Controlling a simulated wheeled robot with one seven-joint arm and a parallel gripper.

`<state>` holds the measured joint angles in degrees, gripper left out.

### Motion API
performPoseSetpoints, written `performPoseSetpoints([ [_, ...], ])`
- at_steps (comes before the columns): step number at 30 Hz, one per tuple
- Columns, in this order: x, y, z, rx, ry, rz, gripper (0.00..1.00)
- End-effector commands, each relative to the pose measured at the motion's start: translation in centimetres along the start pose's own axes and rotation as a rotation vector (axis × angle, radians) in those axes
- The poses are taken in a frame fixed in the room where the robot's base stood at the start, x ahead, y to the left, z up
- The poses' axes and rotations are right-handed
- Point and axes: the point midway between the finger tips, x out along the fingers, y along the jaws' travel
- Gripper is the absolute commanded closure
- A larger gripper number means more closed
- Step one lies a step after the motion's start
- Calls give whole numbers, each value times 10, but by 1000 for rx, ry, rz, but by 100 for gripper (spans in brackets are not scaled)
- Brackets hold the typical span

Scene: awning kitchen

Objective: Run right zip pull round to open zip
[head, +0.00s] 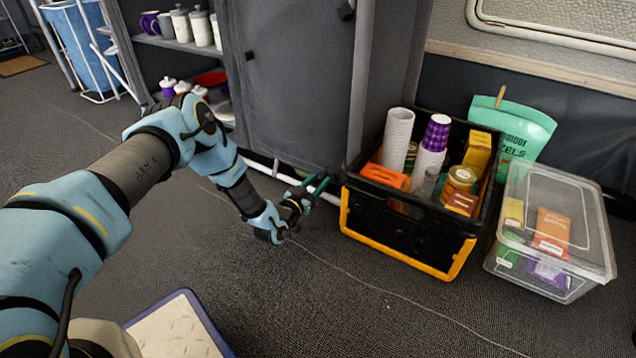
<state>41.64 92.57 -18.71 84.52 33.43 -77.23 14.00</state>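The grey fabric cupboard front (290,85) stands upright at the top centre, beside open shelves. A small dark tab (250,56) shows at its left edge and a black fitting (346,11) at its top right. I cannot tell whether either is a zip pull. My gripper (319,187) is low, at the bottom of the cupboard front near its right side, just left of the black crate. Its dark green fingers are small in view, and I cannot tell whether they are open or hold anything. No zip pull shows clearly by them.
A black and orange crate (405,233) full of cups and packets stands close right of my gripper. A clear lidded box (553,215) and a green pouch (510,130) are further right. White tubing runs under the cupboard. A pale, blue-edged board (175,330) lies in front. Carpet is otherwise clear.

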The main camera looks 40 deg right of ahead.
Motion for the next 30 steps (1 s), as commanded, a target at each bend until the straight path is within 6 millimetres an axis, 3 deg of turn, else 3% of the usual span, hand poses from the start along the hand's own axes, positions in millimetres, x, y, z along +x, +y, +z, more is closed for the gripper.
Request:
performPoseSetpoints([
  [1,0,0,0,0,0,0,61],
  [12,0,0,0,0,0,0,100],
  [30,-1,0,1,0,-1,0,100],
])
